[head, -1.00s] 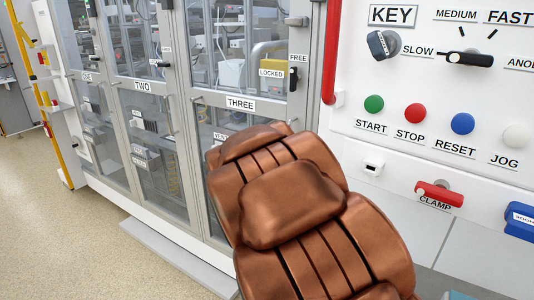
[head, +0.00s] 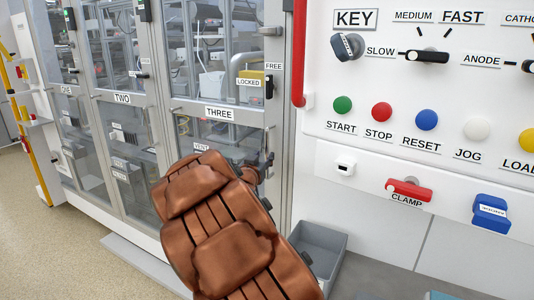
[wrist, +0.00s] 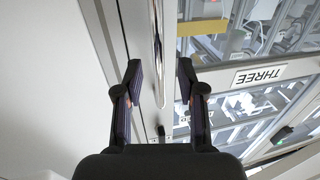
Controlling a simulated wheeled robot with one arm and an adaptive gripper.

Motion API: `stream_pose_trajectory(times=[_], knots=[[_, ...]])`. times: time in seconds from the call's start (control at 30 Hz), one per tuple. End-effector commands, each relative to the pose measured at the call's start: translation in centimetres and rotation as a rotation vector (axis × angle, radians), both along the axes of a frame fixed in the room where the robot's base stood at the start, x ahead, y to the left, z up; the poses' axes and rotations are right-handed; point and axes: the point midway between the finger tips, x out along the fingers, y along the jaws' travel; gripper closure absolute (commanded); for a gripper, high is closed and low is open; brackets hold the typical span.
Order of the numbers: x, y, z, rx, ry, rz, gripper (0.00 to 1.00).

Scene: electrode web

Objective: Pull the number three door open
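The number three door (head: 215,150) is a grey-framed glass door with a THREE label (head: 219,113). It looks closed. A black latch handle (head: 269,86) stands upright at its right edge, by the FREE and LOCKED labels. In the wrist view the door's label (wrist: 259,75) is upside down. My gripper (wrist: 158,75) is open there, with a slim upright metal bar (wrist: 157,45), seemingly the door's handle, between its fingers. I see a gap on both sides of the bar. In the head view my copper-coloured arm hides most of my gripper and the lower door.
Doors one and two (head: 122,98) stand to the left. The white control panel (head: 390,75) with knobs and coloured buttons is on the right, with a red pipe (head: 299,50) at its edge. A grey bin (head: 318,245) stands below. Open floor (head: 90,265) lies front left.

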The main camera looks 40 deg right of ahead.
Motion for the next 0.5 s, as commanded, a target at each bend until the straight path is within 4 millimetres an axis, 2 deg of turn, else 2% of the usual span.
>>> stream_pose_trajectory(times=[0.2,0.5], knots=[[1.2,-2.4,-0.2,0.004,0.003,-0.001,0.61],[1.8,-3.5,-0.1,0.004,0.002,0.001,0.61]])
